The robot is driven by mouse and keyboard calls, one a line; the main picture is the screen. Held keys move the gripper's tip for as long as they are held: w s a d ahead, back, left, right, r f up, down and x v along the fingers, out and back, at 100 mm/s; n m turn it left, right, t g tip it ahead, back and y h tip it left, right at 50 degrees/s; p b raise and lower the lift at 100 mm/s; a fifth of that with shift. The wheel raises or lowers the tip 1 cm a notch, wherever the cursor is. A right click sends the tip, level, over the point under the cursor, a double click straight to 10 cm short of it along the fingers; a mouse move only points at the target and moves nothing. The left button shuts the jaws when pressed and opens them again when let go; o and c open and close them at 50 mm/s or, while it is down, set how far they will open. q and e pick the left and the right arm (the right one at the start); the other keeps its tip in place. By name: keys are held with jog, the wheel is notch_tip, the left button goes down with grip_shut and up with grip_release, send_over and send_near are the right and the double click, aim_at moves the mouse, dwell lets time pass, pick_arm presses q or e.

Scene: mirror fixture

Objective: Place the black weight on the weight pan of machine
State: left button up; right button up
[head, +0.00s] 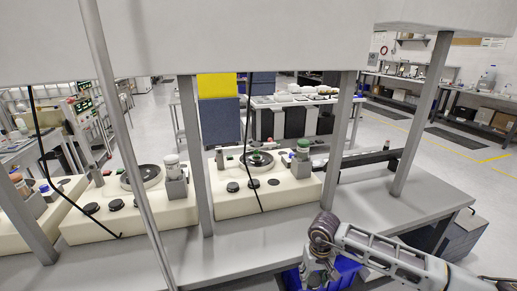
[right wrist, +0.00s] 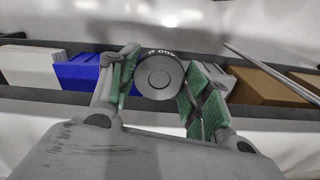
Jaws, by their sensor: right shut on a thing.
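My right gripper (head: 315,272) hangs at the front edge of the bench, over a blue bin. In the right wrist view, the green-padded fingers of this gripper (right wrist: 162,82) are shut on a round black weight (right wrist: 158,76) with a paler raised centre and white lettering on its rim. The weight is hard to make out in the head view. A cream machine (head: 225,208) stands on the bench, left of and beyond the gripper. It carries a round dark pan (head: 257,160) and several black discs; which part is the weight pan is not clear. My left gripper is not in view.
A second cream machine (head: 80,232) stands to the left. Grey posts (head: 194,150) rise from the bench (head: 400,212) to an overhead shelf (head: 230,35). The bench right of the middle machine is mostly clear. Bins (head: 347,268) sit below the bench's front edge.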

jog(key=shift+s+f, duration=0.2)
jog(key=shift+f, duration=0.05)
jog(key=shift+s+f, duration=0.2)
jog(key=shift+f, duration=0.2)
jog(key=shift+s+d+f, duration=0.15)
jog(key=shift+s+f, duration=0.05)
jog(key=shift+f, duration=0.1)
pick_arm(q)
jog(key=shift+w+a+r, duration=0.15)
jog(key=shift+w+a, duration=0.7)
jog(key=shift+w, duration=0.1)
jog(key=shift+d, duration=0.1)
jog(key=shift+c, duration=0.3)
